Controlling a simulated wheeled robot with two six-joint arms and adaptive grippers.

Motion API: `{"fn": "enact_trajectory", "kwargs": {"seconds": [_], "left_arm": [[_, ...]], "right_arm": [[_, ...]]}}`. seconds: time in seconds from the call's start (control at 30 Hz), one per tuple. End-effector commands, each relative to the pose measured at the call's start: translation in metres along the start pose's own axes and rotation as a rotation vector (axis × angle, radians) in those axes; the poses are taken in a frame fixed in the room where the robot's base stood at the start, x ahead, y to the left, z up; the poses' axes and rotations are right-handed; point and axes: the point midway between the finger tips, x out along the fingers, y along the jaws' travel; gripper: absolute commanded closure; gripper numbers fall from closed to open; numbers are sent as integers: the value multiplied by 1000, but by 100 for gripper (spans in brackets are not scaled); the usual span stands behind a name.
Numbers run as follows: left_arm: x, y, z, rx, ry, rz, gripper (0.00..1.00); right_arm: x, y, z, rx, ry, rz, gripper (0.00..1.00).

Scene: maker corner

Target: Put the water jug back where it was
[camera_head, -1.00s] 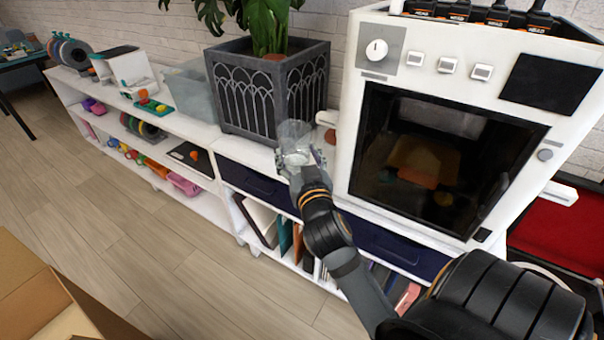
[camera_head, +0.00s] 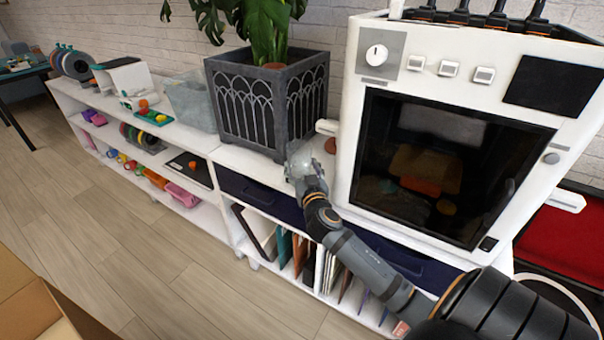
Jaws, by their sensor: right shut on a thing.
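The water jug (camera_head: 301,160) is clear and shows small, just above or on the white shelf top between the planter and the white oven-like machine. My right gripper (camera_head: 300,176) is shut on it, and the jug looks roughly upright. I cannot tell whether its base touches the shelf top, as my gripper hides its lower part. My left gripper is not in view.
A dark grey planter (camera_head: 237,112) with a leafy plant stands to the left of the jug. The white machine (camera_head: 345,165) with a dark glass door stands close on the right. A reddish-brown round thing (camera_head: 331,142) sits behind. A clear bin (camera_head: 190,101) stands farther left. An open cardboard box (camera_head: 25,309) is at lower left.

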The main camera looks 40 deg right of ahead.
Motion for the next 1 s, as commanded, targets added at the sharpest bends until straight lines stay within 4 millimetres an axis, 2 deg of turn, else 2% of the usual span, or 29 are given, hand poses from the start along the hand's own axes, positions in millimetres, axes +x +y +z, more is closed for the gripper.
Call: {"fn": "enact_trajectory", "kwargs": {"seconds": [0.03,0.1,0.5,0.53,0.6,0.93,1.0], "left_arm": [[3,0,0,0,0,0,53],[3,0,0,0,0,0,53],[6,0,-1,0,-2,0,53],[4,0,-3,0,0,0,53],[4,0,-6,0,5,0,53],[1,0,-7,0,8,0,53],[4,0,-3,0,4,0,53]], "right_arm": [[0,0,9,0,-1,0,86],[0,0,14,0,1,-1,86],[0,0,17,0,2,-1,86],[0,0,17,0,1,-1,30],[0,0,17,0,1,-1,25],[0,0,14,0,1,-1,25],[-8,0,17,-1,-1,-2,25]]}}
